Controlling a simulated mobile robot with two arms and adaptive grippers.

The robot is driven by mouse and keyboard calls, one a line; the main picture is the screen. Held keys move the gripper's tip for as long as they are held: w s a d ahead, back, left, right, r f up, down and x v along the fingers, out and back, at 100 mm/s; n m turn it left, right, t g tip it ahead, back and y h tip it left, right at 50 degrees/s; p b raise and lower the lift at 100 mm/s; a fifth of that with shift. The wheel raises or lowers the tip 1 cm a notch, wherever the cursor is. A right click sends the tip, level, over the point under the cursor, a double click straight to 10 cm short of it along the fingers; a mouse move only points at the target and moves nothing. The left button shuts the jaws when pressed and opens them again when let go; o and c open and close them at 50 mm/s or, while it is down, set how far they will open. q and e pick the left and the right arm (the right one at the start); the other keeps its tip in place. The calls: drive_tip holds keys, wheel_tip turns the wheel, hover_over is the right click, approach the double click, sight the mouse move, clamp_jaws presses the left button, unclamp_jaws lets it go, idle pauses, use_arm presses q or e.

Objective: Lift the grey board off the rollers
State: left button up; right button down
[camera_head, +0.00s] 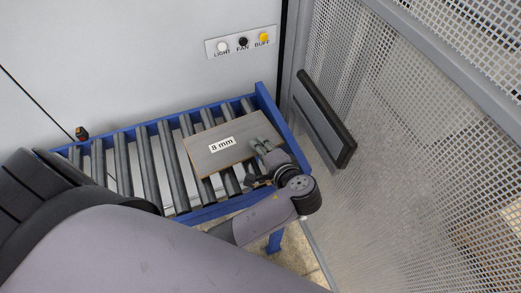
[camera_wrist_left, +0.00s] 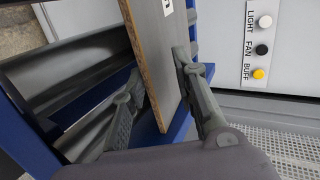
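The grey board (camera_head: 225,135), with a white "8 mm" label and brown edges, lies on the rollers (camera_head: 165,165) at the right end of the blue-framed conveyor. My left gripper (camera_head: 258,160) is at the board's right end, with one finger over its top face. In the left wrist view the board (camera_wrist_left: 160,50) runs between the two fingers of my left gripper (camera_wrist_left: 158,70). The fingers stand apart, wider than the board's edge is thick, so the gripper looks open. My right gripper is in neither view.
The conveyor's blue end rail (camera_head: 272,112) stands just right of the board. A mesh fence (camera_head: 420,150) with a dark handle (camera_head: 328,120) closes off the right side. A wall panel with LIGHT, FAN and BUFF buttons (camera_head: 243,42) is behind. Rollers left of the board are clear.

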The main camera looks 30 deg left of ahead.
use_arm(q)
drive_tip(key=shift+w+a+r+t+y, duration=0.15)
drive_tip(key=shift+r+t+y, duration=0.15)
drive_tip(key=shift+r+y, duration=0.3)
drive_tip(key=shift+r, duration=0.2)
drive_tip(key=shift+w+a+r+t+y, duration=0.1)
drive_tip(key=shift+a+r+t+y, duration=0.15)
drive_tip(key=shift+r, duration=0.35)
drive_tip(key=shift+d, duration=0.1)
drive_tip(key=shift+c, duration=1.1)
drive_tip(key=shift+w+a+f, duration=0.1)
drive_tip(key=shift+w+a, duration=0.05)
drive_tip(key=shift+a, duration=0.15)
drive_tip(key=shift+x, duration=1)
drive_tip(key=shift+c, duration=0.2)
